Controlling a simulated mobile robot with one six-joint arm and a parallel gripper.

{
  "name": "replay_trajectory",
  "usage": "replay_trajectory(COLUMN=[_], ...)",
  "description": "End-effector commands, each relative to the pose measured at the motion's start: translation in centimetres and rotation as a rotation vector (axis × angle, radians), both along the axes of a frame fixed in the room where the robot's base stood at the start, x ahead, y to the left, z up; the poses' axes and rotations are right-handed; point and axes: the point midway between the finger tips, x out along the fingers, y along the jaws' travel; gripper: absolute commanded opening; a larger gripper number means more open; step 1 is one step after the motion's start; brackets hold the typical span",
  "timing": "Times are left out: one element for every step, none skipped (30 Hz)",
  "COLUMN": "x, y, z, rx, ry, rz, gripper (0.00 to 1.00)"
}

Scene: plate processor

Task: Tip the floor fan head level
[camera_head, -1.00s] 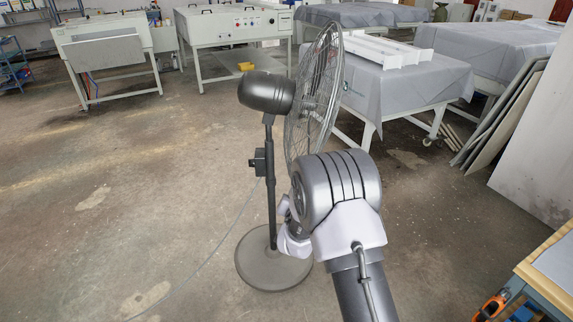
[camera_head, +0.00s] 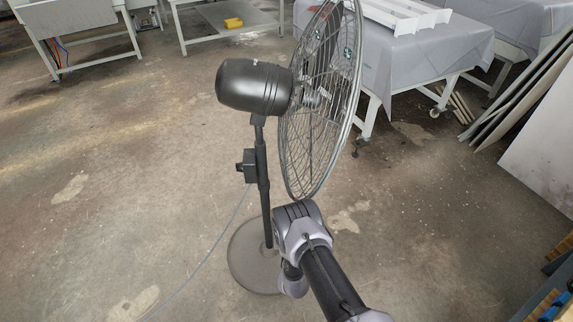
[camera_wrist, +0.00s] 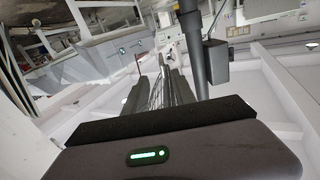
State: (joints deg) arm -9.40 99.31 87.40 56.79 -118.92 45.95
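The floor fan stands in the middle of the head view. Its dark motor housing (camera_head: 254,87) is on the left and its round wire grille (camera_head: 312,125) faces right. The grille's top leans to the right, so the head is tilted, not level. The thin pole (camera_head: 263,185) rises from a round grey base (camera_head: 250,262). My arm crosses the grille's lower side and the base; my gripper is hidden there. In the wrist view my gripper (camera_wrist: 157,75) has two dark fingers apart, with meshed wire visible between them. The fan's pole (camera_wrist: 192,40) and its control box (camera_wrist: 216,62) are just right of them.
A cloth-covered table (camera_head: 425,55) with white rails (camera_head: 405,14) stands behind the grille. Panels (camera_head: 520,90) lean at the right. A cable (camera_head: 215,250) runs over the floor from the fan. The floor on the left is clear.

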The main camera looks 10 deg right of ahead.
Motion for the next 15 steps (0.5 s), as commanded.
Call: replay_trajectory(x=[0.5,1.0,1.9,2.7,3.6,4.8,5.7,6.6,7.8,8.6,9.5,10.5,11.3,12.1,13.0], y=[-0.1,-0.2,-0.3,-0.4,-0.5,-0.6,-0.8,-0.9,-1.0,-1.1,-1.2,-1.4,-1.5,-1.6,-1.7], z=[-0.2,-0.3,-0.3,-0.4,-0.5,-0.6,-0.6,-0.6,-0.6,-0.6,-0.7,-0.7,-0.6,-0.6,-0.6], rx=[0.002,0.002,0.002,0.001,0.002,0.002,0.002,0.003,0.002,0.001,0.002,0.002,0.002,0.002,0.002], ry=[-0.002,-0.004,-0.005,-0.005,-0.005,-0.006,-0.006,-0.005,-0.006,-0.006,-0.005,-0.004,-0.004,-0.004,-0.004], rz=[-0.001,-0.001,-0.002,-0.002,-0.001,-0.001,-0.001,-0.002,-0.002,-0.001,0.000,-0.002,-0.001,-0.001,-0.001], gripper=[0.32,0.32,0.32,0.32,0.32,0.32,0.32,0.32,0.32,0.32,0.32,0.32,0.32,0.32,0.32])
